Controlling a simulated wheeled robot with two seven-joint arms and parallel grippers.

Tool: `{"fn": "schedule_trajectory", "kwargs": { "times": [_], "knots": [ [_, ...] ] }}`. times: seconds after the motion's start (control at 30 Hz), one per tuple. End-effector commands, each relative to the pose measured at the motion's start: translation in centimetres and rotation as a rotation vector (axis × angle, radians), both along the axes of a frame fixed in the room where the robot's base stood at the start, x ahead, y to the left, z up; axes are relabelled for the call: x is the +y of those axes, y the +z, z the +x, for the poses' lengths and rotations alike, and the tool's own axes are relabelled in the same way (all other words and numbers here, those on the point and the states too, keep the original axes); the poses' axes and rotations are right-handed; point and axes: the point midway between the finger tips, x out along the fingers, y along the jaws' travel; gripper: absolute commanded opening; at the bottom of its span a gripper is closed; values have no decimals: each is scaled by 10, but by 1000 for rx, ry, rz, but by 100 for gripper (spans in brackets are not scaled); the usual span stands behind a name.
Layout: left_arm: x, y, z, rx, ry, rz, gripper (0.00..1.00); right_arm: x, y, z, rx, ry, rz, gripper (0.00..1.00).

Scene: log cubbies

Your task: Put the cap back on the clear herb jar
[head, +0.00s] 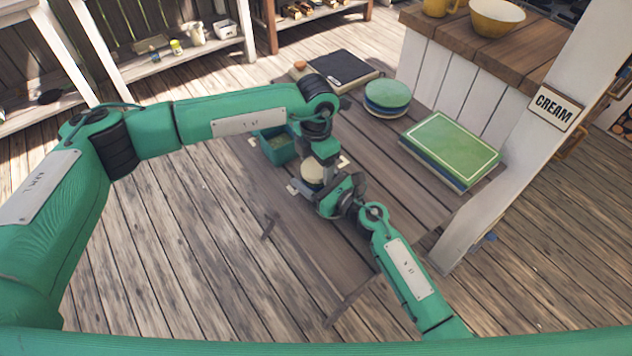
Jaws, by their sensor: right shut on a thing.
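A pale, cream-topped round thing (313,173) shows between my two grippers above the low wooden table. I cannot tell whether it is the cap, the jar or both together. My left gripper (322,160) points down right over it, and its fingertips are too small and covered to read. My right gripper (316,192) reaches in from the lower right and is shut on the pale thing's near side, as far as the small view shows. Clear jar walls cannot be made out, since both wrists hide much of this spot.
On the low table (400,195) are a teal open box (278,148), a round green-topped stack (387,95), a green rectangular stack (452,145) and a dark board (342,66). A white post (520,150) with a CREAM sign stands right. The table's near part is clear.

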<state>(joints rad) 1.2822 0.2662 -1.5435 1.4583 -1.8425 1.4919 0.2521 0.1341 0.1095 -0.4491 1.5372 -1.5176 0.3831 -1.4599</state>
Motion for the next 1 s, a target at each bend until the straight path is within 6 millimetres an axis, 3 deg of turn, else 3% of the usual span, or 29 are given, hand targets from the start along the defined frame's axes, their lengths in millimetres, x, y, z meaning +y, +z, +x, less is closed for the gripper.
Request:
{"fn": "schedule_trajectory", "kwargs": {
  "times": [0.07, 0.47, 1.0],
  "knots": [
    [0, 0, 0, 0, 1, 0, 88, 0, 0, 0, 0, 0, 0, 2],
    [0, 9, 1, -1, 0, -2, 88, 0, 0, 0, 0, 0, 0, 2],
    [0, 108, 1, -2, 1, -1, 88, 0, 0, 0, 0, 0, 0, 2]
  ]
}}
